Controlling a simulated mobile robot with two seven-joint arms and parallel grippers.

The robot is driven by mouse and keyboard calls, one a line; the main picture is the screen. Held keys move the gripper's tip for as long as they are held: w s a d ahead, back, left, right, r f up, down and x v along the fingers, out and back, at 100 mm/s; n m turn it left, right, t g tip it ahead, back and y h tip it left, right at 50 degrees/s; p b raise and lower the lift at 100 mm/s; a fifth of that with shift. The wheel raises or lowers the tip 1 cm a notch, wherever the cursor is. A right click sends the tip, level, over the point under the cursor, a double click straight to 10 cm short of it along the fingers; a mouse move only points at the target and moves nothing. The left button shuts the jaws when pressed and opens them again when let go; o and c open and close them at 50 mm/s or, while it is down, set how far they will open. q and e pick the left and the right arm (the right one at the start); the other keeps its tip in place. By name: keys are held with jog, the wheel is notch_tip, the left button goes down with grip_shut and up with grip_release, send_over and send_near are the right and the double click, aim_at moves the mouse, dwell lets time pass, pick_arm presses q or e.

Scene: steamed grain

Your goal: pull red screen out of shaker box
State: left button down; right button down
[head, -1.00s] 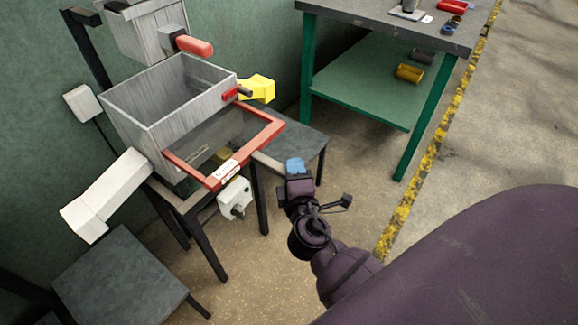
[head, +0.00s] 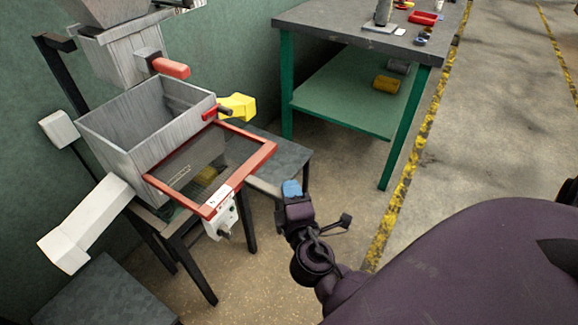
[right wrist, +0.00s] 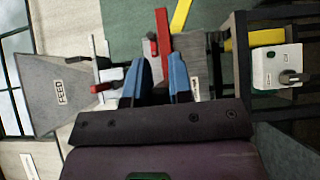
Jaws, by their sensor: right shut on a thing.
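The red screen (head: 252,167), a red frame around dark mesh, juts out from the front of the grey shaker box (head: 110,140). Its back end is hidden at the box, and a white label sits on its near corner. The contact is hard to make out in the head view. In the right wrist view, the red rail (right wrist: 163,30) lines up with the gap between the blue fingers (right wrist: 160,78). My left gripper is not in view.
A yellow piece (head: 238,106) and a red handle (head: 170,68) stick out beside the box. A white control box (head: 222,220) hangs below the screen. A green-legged workbench (head: 345,30) stands at the back. The floor to the right is open.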

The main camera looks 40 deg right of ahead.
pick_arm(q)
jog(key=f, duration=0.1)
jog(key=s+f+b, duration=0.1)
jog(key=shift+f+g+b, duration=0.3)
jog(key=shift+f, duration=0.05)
pick_arm(e)
jog(key=s+d, duration=0.2)
jog(key=s, duration=0.5)
jog(key=shift+d, duration=0.25)
jog(key=shift+r, duration=0.1)
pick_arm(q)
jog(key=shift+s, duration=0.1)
